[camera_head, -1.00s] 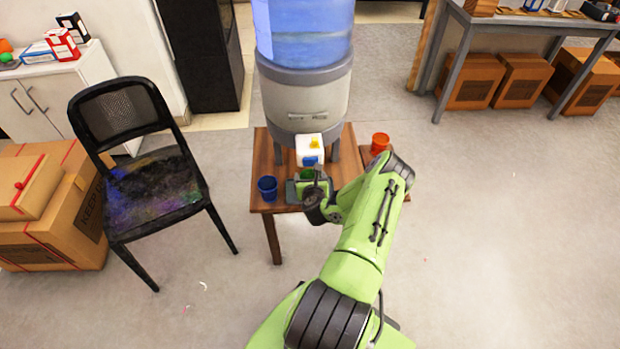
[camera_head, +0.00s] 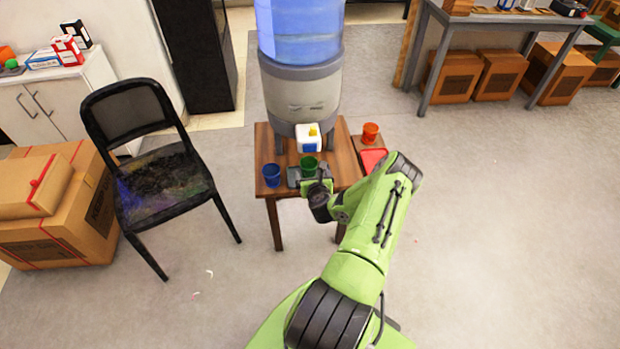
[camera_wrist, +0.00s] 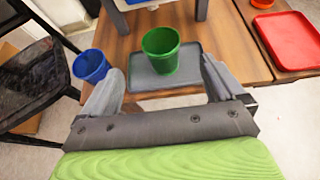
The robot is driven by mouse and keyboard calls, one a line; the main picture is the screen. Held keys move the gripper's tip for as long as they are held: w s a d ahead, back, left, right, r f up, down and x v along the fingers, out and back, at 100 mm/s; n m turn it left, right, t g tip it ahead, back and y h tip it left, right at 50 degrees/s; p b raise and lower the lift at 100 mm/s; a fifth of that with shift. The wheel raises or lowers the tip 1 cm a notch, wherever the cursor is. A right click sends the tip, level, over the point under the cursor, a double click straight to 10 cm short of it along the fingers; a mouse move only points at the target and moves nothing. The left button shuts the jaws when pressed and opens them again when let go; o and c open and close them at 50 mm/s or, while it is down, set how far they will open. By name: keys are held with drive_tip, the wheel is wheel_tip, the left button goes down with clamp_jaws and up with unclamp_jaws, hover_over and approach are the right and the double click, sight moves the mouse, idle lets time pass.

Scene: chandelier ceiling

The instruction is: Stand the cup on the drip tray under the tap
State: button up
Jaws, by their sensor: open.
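A green cup (camera_head: 309,165) stands upright on the grey drip tray (camera_head: 293,178), below the white tap block (camera_head: 309,138) of the water dispenser. In the wrist view the green cup (camera_wrist: 161,50) rests on the drip tray (camera_wrist: 204,79). My gripper (camera_wrist: 163,88) is open and empty, its two fingers spread on the near side of the cup and apart from it. In the head view my gripper (camera_head: 318,183) is just in front of the tray, partly hidden by its own wrist. A blue cup (camera_head: 271,175) stands left of the tray; it also shows in the wrist view (camera_wrist: 90,66).
The wooden table (camera_head: 346,163) bears the dispenser (camera_head: 302,95). At right are an orange cup (camera_head: 370,132) and a red tray (camera_head: 373,160). A black chair (camera_head: 165,185) stands left. Floor right is clear.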

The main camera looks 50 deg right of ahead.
drive_tip(key=w+a+r+n+t+y, duration=0.2)
drive_tip(key=w+a+r+n+y, duration=0.3)
drive_tip(key=w+a+r+n, duration=0.45)
drive_tip(key=w+a+r+n+g+y, duration=0.2)
drive_tip(key=a+r+n+y, duration=0.2)
drive_tip(key=a+r+n, duration=1.05)
drive_tip(key=s+a+r+n+g, duration=0.2)
drive_tip(key=s+a+r+n, duration=0.7)
drive_tip(key=a+n, duration=0.2)
drive_tip(key=s+a+r+n, duration=0.1)
drive_tip(key=s+a+n, duration=0.1)
drive_tip(key=s, duration=0.4)
drive_tip(key=s+a+r+n+g, duration=0.1)
drive_tip(key=s+a+r+n, duration=0.1)
drive_tip(key=s+n, duration=0.2)
drive_tip(key=s+a+r+n, duration=0.1)
drive_tip(key=s+n, duration=0.3)
drive_tip(key=s, duration=0.5)
drive_tip(key=shift+s+a+r+g, duration=0.15)
drive_tip(key=shift+a+r+g, duration=0.2)
drive_tip(key=shift+a, duration=0.15)
